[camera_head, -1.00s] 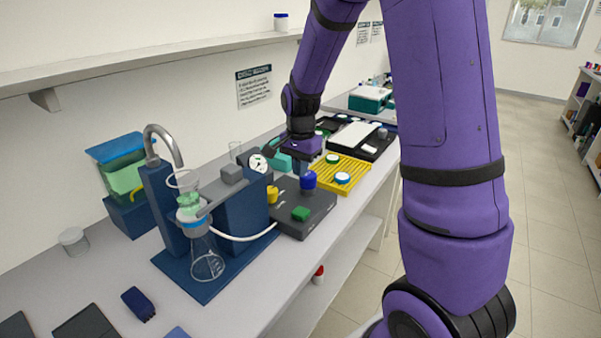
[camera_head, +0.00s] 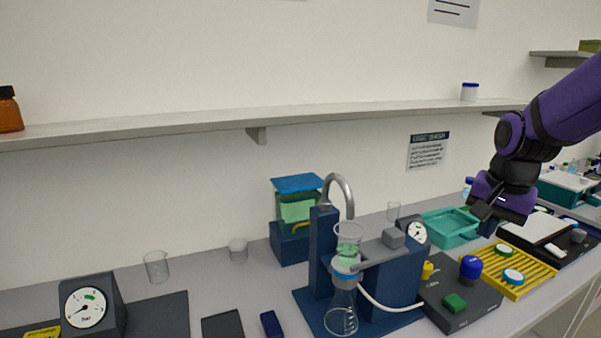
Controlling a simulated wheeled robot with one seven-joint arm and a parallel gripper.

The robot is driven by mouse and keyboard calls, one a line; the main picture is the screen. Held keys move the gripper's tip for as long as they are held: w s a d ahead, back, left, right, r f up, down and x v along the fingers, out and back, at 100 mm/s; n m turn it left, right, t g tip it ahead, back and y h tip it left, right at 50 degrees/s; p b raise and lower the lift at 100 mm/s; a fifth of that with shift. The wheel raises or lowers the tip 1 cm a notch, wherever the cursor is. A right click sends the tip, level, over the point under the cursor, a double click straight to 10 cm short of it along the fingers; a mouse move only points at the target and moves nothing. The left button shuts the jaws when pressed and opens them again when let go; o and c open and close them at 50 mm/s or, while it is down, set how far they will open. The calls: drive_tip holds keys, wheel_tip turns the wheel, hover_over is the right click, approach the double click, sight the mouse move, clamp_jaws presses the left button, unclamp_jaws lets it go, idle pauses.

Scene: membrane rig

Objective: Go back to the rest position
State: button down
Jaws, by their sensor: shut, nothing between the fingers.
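A dial gauge block (camera_head: 92,307) and a glass beaker (camera_head: 156,266) stand at the left. A wall shelf (camera_head: 200,124) runs above the bench.

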drive_tip(key=s+a+r+n+t, duration=0.1)
drive_tip(key=s+r+n, duration=0.3)
drive_tip(key=s, duration=0.5)
drive_tip(key=s+a+r+n+t, duration=0.2)
drive_tip(key=s+a+r+n, duration=0.1)
drive_tip(key=s, duration=0.5)
drive_tip(key=shift+s+r+n, duration=0.35)
drive_tip(key=shift+r+n, duration=0.35)
drive_tip(key=shift+r, duration=0.1)
